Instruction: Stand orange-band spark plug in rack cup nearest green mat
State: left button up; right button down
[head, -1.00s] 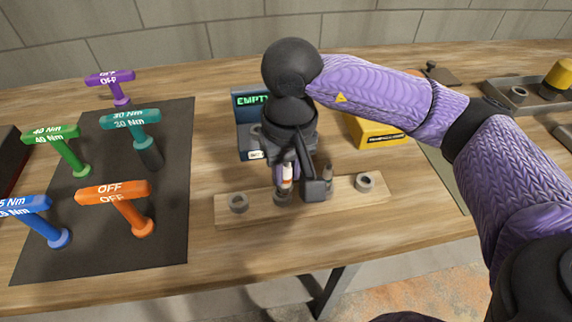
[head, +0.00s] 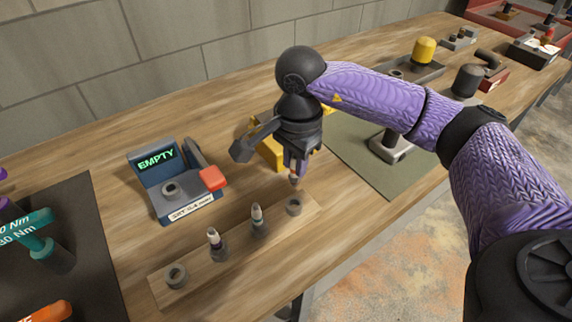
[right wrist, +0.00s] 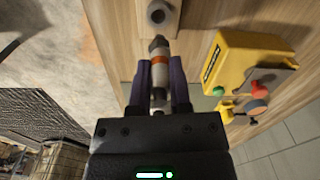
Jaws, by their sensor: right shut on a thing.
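The orange-band spark plug (right wrist: 159,73) is between the jaws of my right gripper (head: 297,170), which is shut on it. In the right wrist view its orange band shows just beyond the fingertips. In the head view the plug hangs roughly upright above the rack's right end. The wooden rack (head: 236,238) holds a row of cups. The cup nearest the green mat (head: 294,207) is empty and lies just below the plug, apart from it; it also shows in the right wrist view (right wrist: 157,14). The green mat (head: 375,172) lies to the right. My left gripper is out of view.
Two other plugs stand in the rack's middle cups (head: 215,245) (head: 258,220); the far-left cup (head: 175,276) is empty. A blue tester reading EMPTY (head: 160,185) stands behind the rack. A yellow box (head: 268,150) is behind my gripper.

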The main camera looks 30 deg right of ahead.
aim_at(295, 186)
jog(key=shift+d, duration=0.1)
dwell(0.3)
jog(key=shift+f+b, duration=1.4)
jog(key=shift+f, duration=0.2)
jog(key=shift+f+b, duration=1.7)
jog(key=shift+f, duration=0.35)
jog(key=shift+c, duration=2.4)
grip_release()
notch_tip(295, 186, up, 10)
jog(key=shift+r+p, duration=0.1)
jog(key=shift+p, duration=1)
jog(key=shift+s, duration=0.1)
